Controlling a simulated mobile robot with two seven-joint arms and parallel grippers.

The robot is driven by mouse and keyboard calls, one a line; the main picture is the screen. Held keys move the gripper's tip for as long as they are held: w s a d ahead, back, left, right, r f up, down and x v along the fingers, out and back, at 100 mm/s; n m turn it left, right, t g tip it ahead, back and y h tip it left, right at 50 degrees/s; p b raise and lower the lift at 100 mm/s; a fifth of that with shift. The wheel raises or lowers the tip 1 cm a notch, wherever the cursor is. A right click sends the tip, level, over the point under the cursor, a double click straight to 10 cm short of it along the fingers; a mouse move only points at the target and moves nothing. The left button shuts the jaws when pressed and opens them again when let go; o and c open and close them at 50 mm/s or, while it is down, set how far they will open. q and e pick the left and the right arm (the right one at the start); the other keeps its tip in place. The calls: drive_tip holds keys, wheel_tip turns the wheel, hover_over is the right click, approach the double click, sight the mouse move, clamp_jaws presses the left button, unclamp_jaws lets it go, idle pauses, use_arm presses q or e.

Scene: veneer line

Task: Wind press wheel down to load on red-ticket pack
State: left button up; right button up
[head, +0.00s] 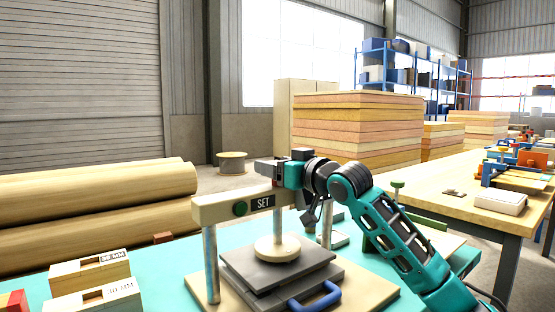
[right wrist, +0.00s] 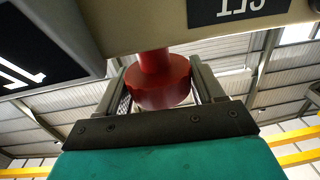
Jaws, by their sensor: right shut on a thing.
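My right gripper (head: 280,171) is at the top of the beam. In the right wrist view, its two fingers stand either side of a red round wheel or knob (right wrist: 158,86) on a red stem against the beam. They are shut on it. No red ticket is identifiable. My left gripper is not in view.
Labelled wooden blocks (head: 95,296) lie at the left front of the teal bench (head: 180,262). Large logs (head: 90,205) lie behind it. Board stacks (head: 357,125) stand at the back. A wooden table (head: 440,180) with clamps is at the right.

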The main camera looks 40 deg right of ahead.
drive_tip(key=shift+m+h, duration=0.3)
drive_tip(key=shift+h, duration=0.1)
drive_tip(key=o, duration=1)
drive_tip(key=shift+c, duration=0.2)
drive_tip(key=s+a, duration=0.1)
drive_tip(key=s, duration=1.2)
drive_tip(key=shift+a, duration=0.2)
